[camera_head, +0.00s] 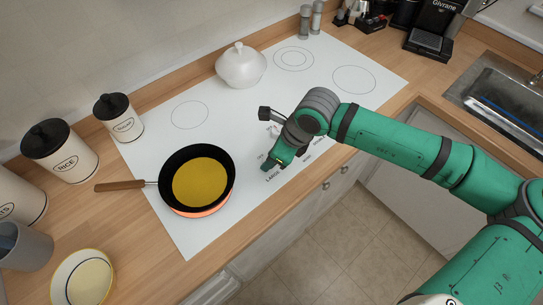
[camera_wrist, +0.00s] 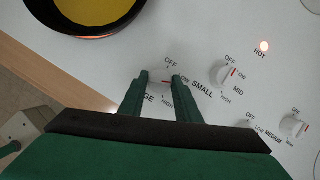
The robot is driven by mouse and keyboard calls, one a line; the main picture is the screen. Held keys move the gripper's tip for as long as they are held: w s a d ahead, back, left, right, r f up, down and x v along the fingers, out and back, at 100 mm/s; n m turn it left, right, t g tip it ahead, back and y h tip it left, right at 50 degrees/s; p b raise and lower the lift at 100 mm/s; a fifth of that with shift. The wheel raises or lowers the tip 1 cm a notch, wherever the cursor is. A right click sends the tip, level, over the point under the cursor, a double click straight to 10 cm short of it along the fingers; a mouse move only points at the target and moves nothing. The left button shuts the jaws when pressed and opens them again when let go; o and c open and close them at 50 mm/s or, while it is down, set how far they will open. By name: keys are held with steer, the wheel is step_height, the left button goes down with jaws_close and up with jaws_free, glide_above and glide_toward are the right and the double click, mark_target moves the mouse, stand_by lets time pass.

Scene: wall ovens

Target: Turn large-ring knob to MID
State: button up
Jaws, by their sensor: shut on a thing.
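The large-ring knob (camera_wrist: 159,82) is a pale dial on the white cooktop, in the wrist view. My gripper (camera_wrist: 160,77) is shut on it, one green finger on each side. A small red mark shows on the knob's right side, roughly toward LOW. The OFF, LOW and HIGH labels show around it. Its MID label is hidden, likely behind the right finger, and the word LARGE is partly covered. In the head view my gripper (camera_head: 274,163) is down at the front controls and hides the knob.
The small-ring knob (camera_wrist: 222,74) is close right of my gripper, with another knob (camera_wrist: 292,125) farther right. A white lidded pot (camera_head: 240,68) stands behind.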

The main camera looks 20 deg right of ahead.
steer(key=shift+a+m+t+h, duration=0.1)
steer(key=shift+m+t+h, duration=0.2)
steer(key=shift+m, duration=0.85)
steer(key=shift+a+m+t+h, duration=0.1)
steer(key=shift+m+t+h, duration=0.15)
steer(key=shift+m, duration=0.9)
steer(key=o, duration=1.1)
steer(key=shift+c, duration=0.2)
steer(key=v, duration=1.1)
steer(key=shift+a+f, duration=0.1)
steer(key=shift+a, duration=0.1)
